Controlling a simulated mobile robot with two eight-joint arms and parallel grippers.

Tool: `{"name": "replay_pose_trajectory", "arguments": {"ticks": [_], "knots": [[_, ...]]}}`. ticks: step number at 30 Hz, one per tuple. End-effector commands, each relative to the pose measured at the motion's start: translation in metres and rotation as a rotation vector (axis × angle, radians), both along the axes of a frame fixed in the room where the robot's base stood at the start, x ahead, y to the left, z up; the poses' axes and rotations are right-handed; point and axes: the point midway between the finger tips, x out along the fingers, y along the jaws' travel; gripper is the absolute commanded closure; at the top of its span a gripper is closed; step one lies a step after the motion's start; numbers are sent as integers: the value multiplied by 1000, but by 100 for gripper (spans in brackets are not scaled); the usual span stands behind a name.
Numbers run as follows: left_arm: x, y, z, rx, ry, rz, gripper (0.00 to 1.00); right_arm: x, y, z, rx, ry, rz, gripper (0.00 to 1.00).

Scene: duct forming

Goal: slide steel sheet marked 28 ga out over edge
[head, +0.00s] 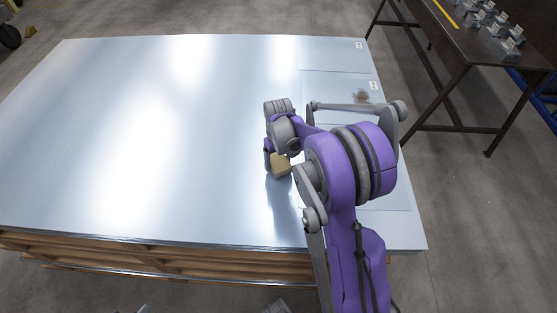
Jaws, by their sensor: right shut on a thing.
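Thin shiny steel sheets lie flat on a large sheet stack (60,150). Along its right side lie an upper smaller sheet (325,58) with a white tag (359,45) and a second smaller sheet (335,88) with a tag (374,86). The tags are too small to read, so I cannot tell which is 28 ga. My right gripper (274,166) is low over the stack, left of these sheets, shut on a tan block (281,166). Its fingers are mostly hidden by my arm, which also covers part of the right side. My left gripper is not in view.
The stack rests on a wooden pallet (180,262). A dark metal table (470,40) with several small metal parts stands at the upper right. Concrete floor lies clear between stack and table.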

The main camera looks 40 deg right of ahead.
Motion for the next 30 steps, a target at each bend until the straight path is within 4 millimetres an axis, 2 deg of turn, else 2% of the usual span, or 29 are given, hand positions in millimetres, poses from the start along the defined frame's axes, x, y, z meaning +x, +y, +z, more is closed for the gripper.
{"name": "replay_pose_trajectory", "arguments": {"ticks": [30], "knots": [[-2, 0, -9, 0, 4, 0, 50, 0, 0, -12, 0, 0, 0, 80]]}}
